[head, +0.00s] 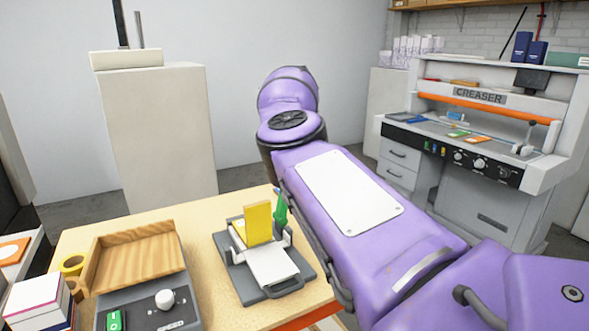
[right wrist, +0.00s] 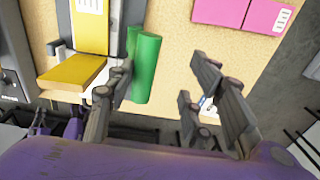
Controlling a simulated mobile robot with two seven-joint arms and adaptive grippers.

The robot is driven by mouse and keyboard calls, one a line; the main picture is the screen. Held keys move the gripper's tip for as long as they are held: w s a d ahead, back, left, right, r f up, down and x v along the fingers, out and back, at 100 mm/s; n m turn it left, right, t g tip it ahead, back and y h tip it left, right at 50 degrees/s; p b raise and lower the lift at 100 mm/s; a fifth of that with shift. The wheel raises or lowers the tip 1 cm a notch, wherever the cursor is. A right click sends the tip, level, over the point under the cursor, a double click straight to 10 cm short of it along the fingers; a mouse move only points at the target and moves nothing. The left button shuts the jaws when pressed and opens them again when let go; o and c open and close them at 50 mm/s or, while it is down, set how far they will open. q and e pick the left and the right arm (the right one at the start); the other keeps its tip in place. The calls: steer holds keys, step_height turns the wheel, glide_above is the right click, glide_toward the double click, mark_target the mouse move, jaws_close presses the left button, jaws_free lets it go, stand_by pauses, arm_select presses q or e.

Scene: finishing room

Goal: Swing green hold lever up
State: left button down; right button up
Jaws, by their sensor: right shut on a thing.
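The green hold lever (head: 281,208) stands upright at the right side of a small grey press (head: 268,266) with a yellow plate (head: 258,222) and a pale bed. In the right wrist view the green lever (right wrist: 146,68) lies between the fingers of my right gripper (right wrist: 163,74), against the left finger. That gripper is shut on the lever, though a gap shows at the right finger. In the head view my purple right arm hides the right gripper. My left gripper is in neither view.
The press stands on a wooden table (head: 200,222). Left of it are a wooden tray (head: 137,262), a grey control box (head: 155,312) with a white knob, a yellow tape roll (head: 72,264) and stacked boxes (head: 37,297). Pink boxes (right wrist: 220,12) lie near the table's edge. A creaser (head: 480,97) stands behind right.

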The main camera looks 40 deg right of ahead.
steer(key=shift+s+d, duration=0.15)
steer(key=shift+d, duration=0.15)
step_height(320, 180, up, 8)
steer(key=shift+a+f, duration=0.25)
steer(key=shift+a, duration=0.05)
stand_by(0.4)
